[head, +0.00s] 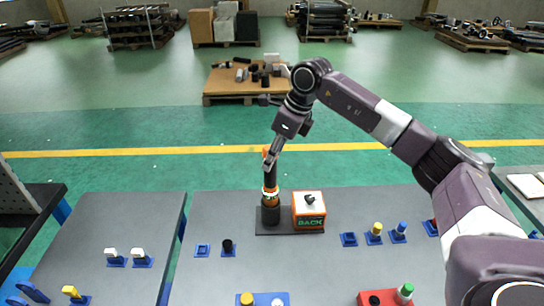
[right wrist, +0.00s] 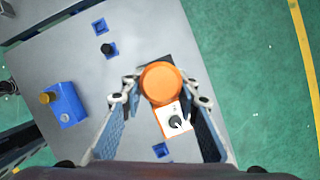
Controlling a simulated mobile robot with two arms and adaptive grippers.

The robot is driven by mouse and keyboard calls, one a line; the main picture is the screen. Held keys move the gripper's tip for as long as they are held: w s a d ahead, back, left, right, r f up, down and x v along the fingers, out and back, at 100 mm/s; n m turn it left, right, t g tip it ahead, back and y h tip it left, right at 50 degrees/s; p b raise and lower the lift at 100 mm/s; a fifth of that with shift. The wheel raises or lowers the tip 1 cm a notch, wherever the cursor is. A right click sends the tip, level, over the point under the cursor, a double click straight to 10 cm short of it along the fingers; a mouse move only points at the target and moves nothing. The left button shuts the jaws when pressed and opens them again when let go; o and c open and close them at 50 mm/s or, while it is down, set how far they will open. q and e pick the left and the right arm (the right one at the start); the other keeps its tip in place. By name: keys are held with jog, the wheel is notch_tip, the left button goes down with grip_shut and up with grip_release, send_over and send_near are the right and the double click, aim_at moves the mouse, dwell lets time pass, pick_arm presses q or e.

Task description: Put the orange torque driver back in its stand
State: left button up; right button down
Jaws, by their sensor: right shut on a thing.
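The orange torque driver (head: 269,178) stands upright, with an orange top, a dark body and an orange-and-white band lower down. Its round orange top fills the space between the fingers in the right wrist view (right wrist: 162,84). My right gripper (head: 268,157) is shut on the driver near its top. The stand (head: 289,231) is a dark plate with a black round holder (head: 270,215) directly under the driver. The driver's lower end meets the holder in the picture; I cannot tell how deep it sits. My left gripper is not in view.
An orange box with a white top (head: 309,211) and black knob stands right of the holder. Small blue bases (head: 349,240) with coloured pegs are spread over the grey table (head: 330,275). A blue block (right wrist: 66,104) and a red block (head: 372,298) are nearer the front.

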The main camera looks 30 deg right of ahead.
jog(key=shift+f+b, duration=0.75)
jog(key=shift+f, duration=0.35)
jog(key=c, duration=1.5)
grip_release()
jog(key=shift+o, duration=0.5)
jog(key=shift+s+f, duration=0.1)
jog(key=shift+f, duration=0.15)
jog(key=shift+r, duration=0.15)
jog(key=p+v, duration=0.2)
jog(key=v, duration=0.3)
jog(key=shift+p, duration=0.4)
